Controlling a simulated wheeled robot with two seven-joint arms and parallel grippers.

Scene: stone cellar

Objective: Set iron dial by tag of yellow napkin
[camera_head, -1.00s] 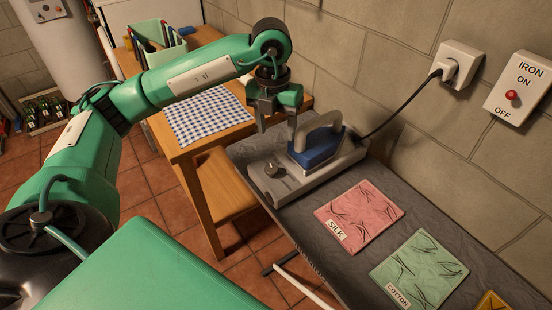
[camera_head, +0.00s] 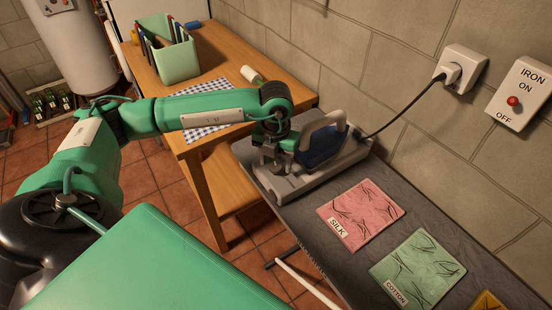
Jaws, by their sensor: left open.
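The iron (camera_head: 322,140), blue with a grey handle, rests on its grey stand (camera_head: 325,172) at the far end of the ironing board. The dial on the stand's left end is hidden behind my left gripper (camera_head: 273,166). That gripper is lowered right over the dial's place, fingers open and pointing down; I cannot tell whether they touch the dial. The yellow napkin (camera_head: 488,302) shows only as a corner at the bottom right edge, and its tag is out of view. My right gripper is not in view.
A pink napkin (camera_head: 362,207) tagged SILK and a green napkin (camera_head: 422,268) tagged COTTON lie on the dark board (camera_head: 335,250). A cord runs from the wall socket (camera_head: 461,70) to the iron. A wooden table (camera_head: 205,66) stands behind.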

